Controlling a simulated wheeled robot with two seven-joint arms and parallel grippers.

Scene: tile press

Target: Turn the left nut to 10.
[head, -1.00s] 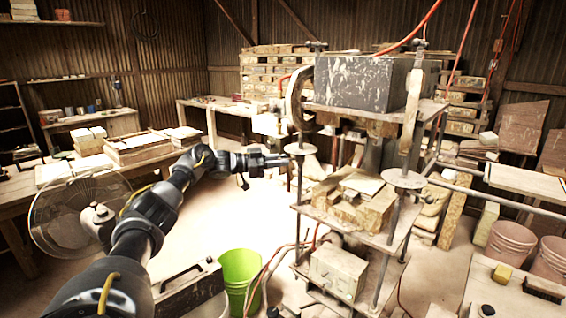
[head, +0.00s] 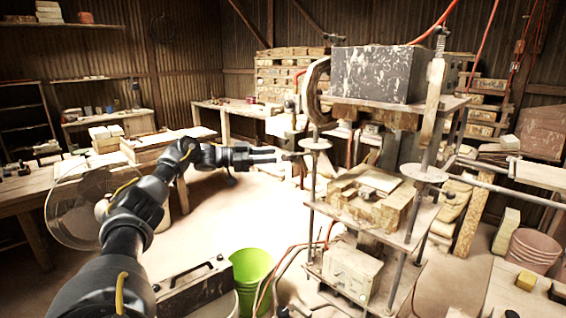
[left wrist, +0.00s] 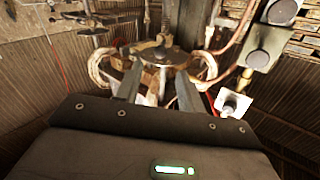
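The tile press stands right of centre in the head view. Its left upright carries a pale round disc (head: 315,143), and a small nut-like piece (head: 316,134) sits on top of it. My left gripper (head: 284,156) points right, just left of that upright and slightly below the disc. In the left wrist view its two grey fingers (left wrist: 158,92) stand apart with a gap between them. A round disc (left wrist: 178,57) with a brownish fitting (left wrist: 155,52) and a threaded rod lies beyond the fingertips. I cannot tell whether they touch it. No scale reading is legible. My right gripper is not in view.
A grey block (head: 376,74) tops the press, and a second disc (head: 424,173) is on the right upright. A green bucket (head: 251,268) stands below my left arm. Hoses hang beside the press. A fan (head: 78,208) and worktable are at left.

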